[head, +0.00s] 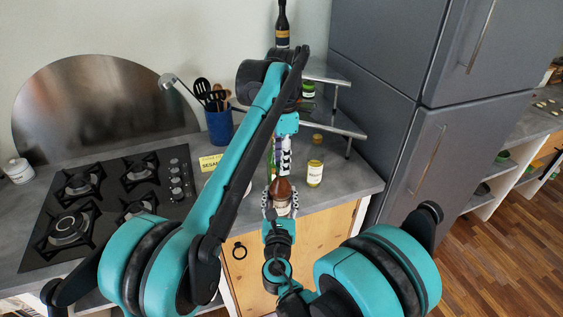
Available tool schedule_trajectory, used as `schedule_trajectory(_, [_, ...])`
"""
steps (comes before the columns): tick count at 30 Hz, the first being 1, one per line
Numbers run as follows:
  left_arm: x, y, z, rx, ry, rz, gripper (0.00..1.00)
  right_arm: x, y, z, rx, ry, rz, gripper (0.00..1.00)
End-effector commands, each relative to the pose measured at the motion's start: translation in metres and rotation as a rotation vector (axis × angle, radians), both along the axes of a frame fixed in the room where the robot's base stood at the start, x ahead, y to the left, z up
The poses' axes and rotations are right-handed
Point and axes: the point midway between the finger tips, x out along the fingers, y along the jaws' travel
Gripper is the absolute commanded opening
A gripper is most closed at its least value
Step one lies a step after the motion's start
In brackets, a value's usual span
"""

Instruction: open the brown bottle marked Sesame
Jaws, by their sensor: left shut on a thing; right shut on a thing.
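The brown bottle (283,188) stands upright near the front edge of the counter, with a pale label low on its body. I cannot read that label. My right gripper (281,204) is shut around the bottle's body from the front. My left gripper (281,172) points down from above and is shut at the top of the bottle. Its fingers hide the bottle's neck and cap, so I cannot see whether the cap is still seated. A yellow card (210,162) with lettering that starts "SESA" is on the counter to the left, partly behind my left arm.
A yellowish jar (315,172) stands close to the right of the bottle. A corner shelf (335,122) with jars and a dark bottle (282,25) rises behind. A gas hob (105,200) and a blue utensil pot (219,127) are left; a grey fridge (400,110) is right.

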Motion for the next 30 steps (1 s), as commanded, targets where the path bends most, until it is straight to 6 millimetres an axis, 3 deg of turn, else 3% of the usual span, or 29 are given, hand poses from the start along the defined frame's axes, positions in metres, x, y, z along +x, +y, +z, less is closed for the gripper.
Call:
schedule_trajectory(22, [0.0, -0.001, 0.016, -0.001, 0.0, -0.001, 0.0, 0.0, 0.0, 0.0, -0.001, 0.0, 0.001, 0.0])
schedule_trajectory(30, [0.0, -0.002, 0.047, -0.001, 0.0, 0.0, 0.0, 0.0, 0.0, 0.0, -0.001, 0.0, 0.001, 0.0])
